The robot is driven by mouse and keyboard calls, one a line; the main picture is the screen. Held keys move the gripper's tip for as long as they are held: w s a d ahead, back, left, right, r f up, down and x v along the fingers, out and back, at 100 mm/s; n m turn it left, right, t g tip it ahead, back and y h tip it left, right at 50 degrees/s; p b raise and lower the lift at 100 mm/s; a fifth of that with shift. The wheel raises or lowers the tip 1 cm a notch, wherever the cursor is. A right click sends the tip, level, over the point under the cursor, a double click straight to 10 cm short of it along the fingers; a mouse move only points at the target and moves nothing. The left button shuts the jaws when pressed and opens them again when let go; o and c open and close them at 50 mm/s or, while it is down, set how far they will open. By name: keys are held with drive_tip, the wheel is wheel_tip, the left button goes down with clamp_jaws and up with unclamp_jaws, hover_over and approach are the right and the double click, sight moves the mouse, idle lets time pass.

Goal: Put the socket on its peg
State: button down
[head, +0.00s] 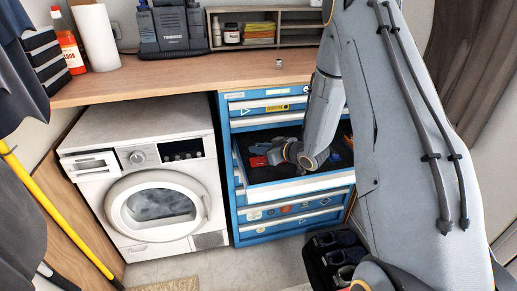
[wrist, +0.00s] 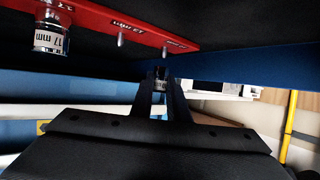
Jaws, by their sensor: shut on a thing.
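My gripper (head: 290,152) is inside the open drawer (head: 300,186) of the blue tool chest in the head view. In the wrist view my gripper (wrist: 160,80) is shut on a small metallic socket (wrist: 160,72), held between the fingertips. A red rail (wrist: 95,20) with white size labels runs across the top of the wrist view. A bare peg (wrist: 121,40) stands out from its middle. Another peg (wrist: 166,57) shows right by the held socket; I cannot tell whether they touch. A larger socket marked 17 mm (wrist: 50,38) sits on the rail at the left.
In the head view a small metallic piece (head: 279,63) stands on the wooden worktop (head: 200,76). A red item (head: 258,161) lies in the drawer left of my gripper. A washing machine (head: 145,180) stands left of the chest. Dark shoes (head: 335,245) lie on the floor below.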

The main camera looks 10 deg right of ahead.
drive_tip(key=shift+f+b, duration=0.8)
drive_tip(key=shift+f, duration=0.55)
drive_tip(key=c, duration=1.6)
unclamp_jaws()
wheel_tip(320, 180, up, 10)
drive_tip(key=shift+b, duration=0.45)
drive_tip(key=s+d+m+g+h, duration=0.2)
drive_tip(key=s+g+h, duration=0.15)
drive_tip(key=s, duration=0.45)
drive_tip(key=s+d+m+g+h, duration=0.2)
drive_tip(key=s+d+h, duration=0.15)
drive_tip(key=s, duration=0.35)
drive_tip(key=s+a+g, duration=0.2)
drive_tip(key=s, duration=0.5)
drive_tip(key=s+a+r+m+g, duration=0.1)
drive_tip(key=s, duration=0.5)
drive_tip(key=s+a+m+g, duration=0.1)
drive_tip(key=s+a+g, duration=0.1)
drive_tip(key=s, duration=0.5)
drive_tip(key=shift+s+a+r+g, duration=0.15)
drive_tip(key=shift+s+a+g, duration=0.15)
drive_tip(key=shift+g, duration=0.05)
